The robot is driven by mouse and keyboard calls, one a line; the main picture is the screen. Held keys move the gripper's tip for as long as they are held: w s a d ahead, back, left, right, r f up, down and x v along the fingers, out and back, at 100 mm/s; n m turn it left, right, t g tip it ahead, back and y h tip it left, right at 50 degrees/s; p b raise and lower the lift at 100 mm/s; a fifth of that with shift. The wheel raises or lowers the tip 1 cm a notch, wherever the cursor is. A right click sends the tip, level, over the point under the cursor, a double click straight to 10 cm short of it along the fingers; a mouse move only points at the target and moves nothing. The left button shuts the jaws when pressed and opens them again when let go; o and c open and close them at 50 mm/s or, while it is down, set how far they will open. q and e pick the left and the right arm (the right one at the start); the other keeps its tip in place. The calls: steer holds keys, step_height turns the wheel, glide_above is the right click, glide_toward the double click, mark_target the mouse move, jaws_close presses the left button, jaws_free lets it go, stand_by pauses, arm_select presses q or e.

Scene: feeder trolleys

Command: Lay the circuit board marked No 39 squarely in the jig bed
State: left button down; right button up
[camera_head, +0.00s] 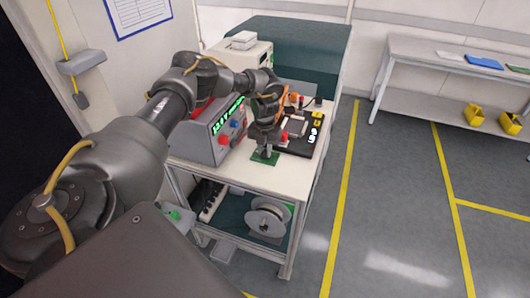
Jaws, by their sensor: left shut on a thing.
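A small green circuit board (258,159) is at the front of the trolley top, under my left gripper (266,151). The gripper points down and is shut on the board. I cannot read a number on the board, nor tell whether it touches the trolley top. A black jig (302,146) with a light rectangular area in its middle stands just behind and to the right of the board. My left arm hides part of the jig's left side. My right gripper is not in view.
A grey control box (207,147) with a green display and coloured knobs stands left of the gripper. The white trolley top (228,175) is clear at the front. A reel (268,221) sits on the shelf below. A bench (435,67) with yellow bins stands far right.

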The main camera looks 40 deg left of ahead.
mark_target(265, 153)
arm_select(q)
steer(key=shift+r+b, duration=0.4)
steer(key=r, duration=0.1)
steer(key=r+b, duration=0.1)
steer(key=shift+d+r, duration=0.2)
steer(key=shift+r, duration=0.1)
steer(key=s+d+r+b, duration=0.3)
steer(key=s+d+r, duration=0.5)
steer(key=d+r, duration=0.3)
steer(key=s+d+f+m, duration=0.2)
steer(key=d+m, duration=0.4)
steer(key=m, duration=0.8)
steer(key=s+d+f+m, duration=0.3)
steer(key=d+m, duration=0.3)
steer(key=m, duration=0.9)
steer(key=shift+s+m, duration=0.3)
steer(key=shift+s, duration=0.35)
